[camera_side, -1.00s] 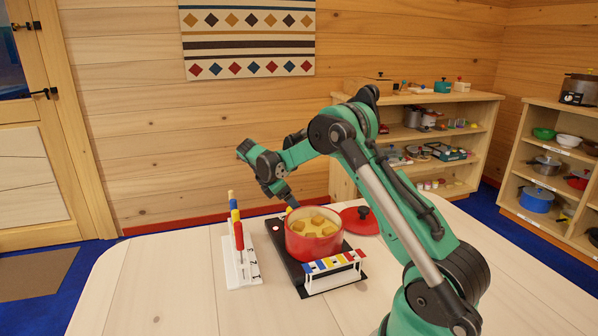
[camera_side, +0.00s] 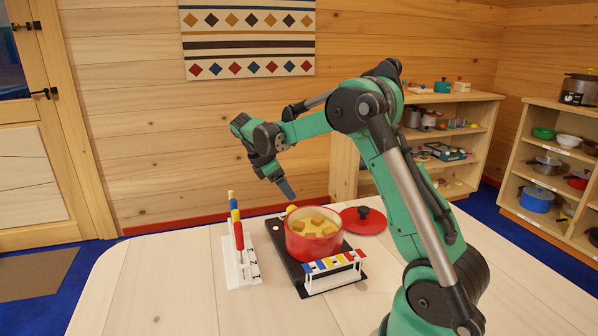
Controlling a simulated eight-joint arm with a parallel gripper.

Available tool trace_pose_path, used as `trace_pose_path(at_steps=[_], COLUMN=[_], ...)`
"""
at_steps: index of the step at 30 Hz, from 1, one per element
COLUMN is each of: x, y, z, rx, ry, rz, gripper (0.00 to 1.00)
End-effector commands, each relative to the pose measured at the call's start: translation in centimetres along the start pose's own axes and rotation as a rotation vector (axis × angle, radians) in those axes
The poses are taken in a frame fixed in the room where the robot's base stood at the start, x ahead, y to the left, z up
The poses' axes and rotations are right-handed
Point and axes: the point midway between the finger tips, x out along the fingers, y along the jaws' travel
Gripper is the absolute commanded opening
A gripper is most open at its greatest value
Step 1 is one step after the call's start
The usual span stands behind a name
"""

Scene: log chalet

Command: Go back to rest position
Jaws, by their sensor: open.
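My gripper (camera_side: 285,188) is above the red pot (camera_side: 312,247), pointing down and slightly right, apart from it. Its jaws look narrow from this side, and nothing shows between them. The pot stands on a black base (camera_side: 283,257) on the table and holds yellowish contents with several chunks. Its red lid (camera_side: 363,220) with a black knob lies on the table behind and to the right.
A white stand (camera_side: 240,268) with upright coloured pegs is left of the pot. A small white rack (camera_side: 334,272) with coloured tops stands in front. Wooden shelves (camera_side: 470,97) hold cookware behind. The table's left front (camera_side: 150,290) is clear.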

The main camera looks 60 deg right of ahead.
Motion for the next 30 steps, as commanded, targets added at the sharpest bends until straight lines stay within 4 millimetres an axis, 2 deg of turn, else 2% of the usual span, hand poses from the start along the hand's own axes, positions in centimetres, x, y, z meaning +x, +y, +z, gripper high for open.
trace_pose_path(at_steps=[1,6,12,21,25,30], x=[-1.5,-5.9,-9.1,-10.6,-10.5,-10.4], y=[-0.9,-4.8,-10.4,-18.2,-20.1,-20.9], z=[-0.5,-2.6,-4.6,-7.0,-7.7,-8.0], rx=[0.036,0.224,0.442,0.727,0.804,0.843], ry=[0.044,0.258,0.528,0.898,0.991,1.033], rz=[0.037,0.14,0.164,0.034,-0.034,-0.071], gripper=[0.68,0.68,0.68,0.68,0.68,0.68])
